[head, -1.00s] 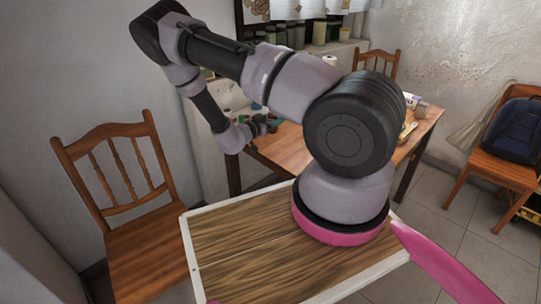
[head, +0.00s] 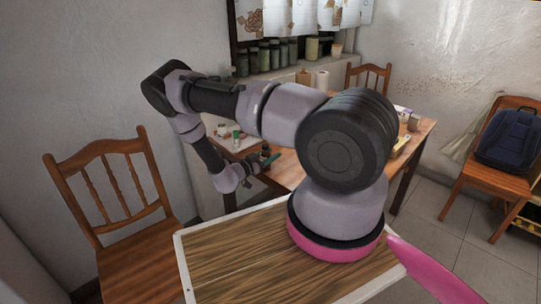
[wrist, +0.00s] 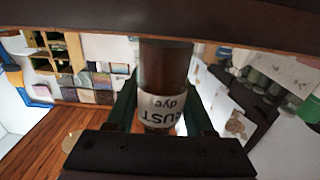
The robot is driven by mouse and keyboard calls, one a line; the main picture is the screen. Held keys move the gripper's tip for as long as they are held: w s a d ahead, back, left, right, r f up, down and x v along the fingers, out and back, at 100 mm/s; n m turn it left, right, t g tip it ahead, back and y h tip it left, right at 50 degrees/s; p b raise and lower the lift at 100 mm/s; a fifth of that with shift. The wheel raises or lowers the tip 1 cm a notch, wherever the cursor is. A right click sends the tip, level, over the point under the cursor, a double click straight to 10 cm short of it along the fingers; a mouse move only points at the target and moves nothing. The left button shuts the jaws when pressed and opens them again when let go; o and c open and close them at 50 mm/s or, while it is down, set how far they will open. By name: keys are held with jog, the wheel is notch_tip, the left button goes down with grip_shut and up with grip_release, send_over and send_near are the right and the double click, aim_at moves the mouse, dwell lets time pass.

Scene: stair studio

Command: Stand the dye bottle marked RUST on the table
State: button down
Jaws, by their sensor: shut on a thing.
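In the wrist view my gripper (wrist: 160,112) is shut on a brown dye bottle (wrist: 164,68). Its white label reads RUST dye and appears upside down in that picture. Green fingers press on both sides of it, and its far end is cut off by a dark bar at the top. In the head view my gripper (head: 262,164) is at the left end of the wooden table (head: 284,169). The bottle is too small there to make out clearly, and I cannot tell its height above the table.
A wooden chair (head: 135,215) stands at the left. Small pots (head: 236,134) stand on a white surface behind my gripper. Several jars (head: 275,55) line the sill. A paper roll (head: 322,80) stands behind the table. A chair with a blue backpack (head: 510,140) is at the right.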

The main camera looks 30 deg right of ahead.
jog(key=shift+f, duration=0.1)
jog(key=shift+c, duration=1.4)
grip_release()
